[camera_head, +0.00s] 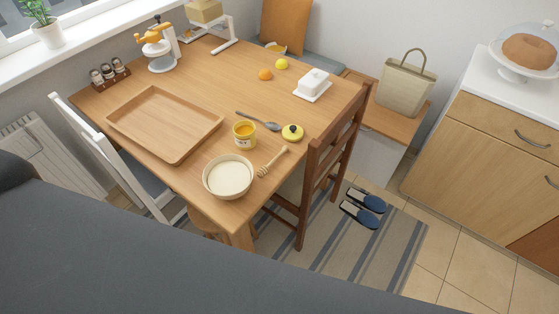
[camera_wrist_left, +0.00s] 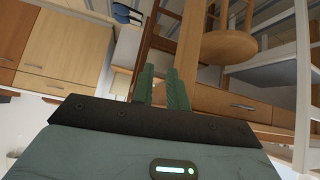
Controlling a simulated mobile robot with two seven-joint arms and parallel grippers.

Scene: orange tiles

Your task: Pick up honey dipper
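The wooden honey dipper (camera_head: 273,162) lies on the wooden table (camera_head: 205,82) near its right edge in the head view. It lies between the cream bowl (camera_head: 228,177) and the brown chair. The yellow honey jar (camera_head: 244,134) stands open behind the bowl, and a yellow lid with a dark knob (camera_head: 292,132) lies to its right. My left gripper (camera_wrist_left: 160,80) shows only in the left wrist view. Its two green fingers stand apart with nothing between them. The honey dipper is not visible there. My right gripper is not in view.
A brown chair (camera_head: 330,150) stands close to the dipper's right. A spoon (camera_head: 258,121) lies behind the jar, and a wooden tray (camera_head: 165,122) lies to the left. A white chair (camera_head: 112,160) stands at the left. Slippers (camera_head: 362,207) lie on the striped rug.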

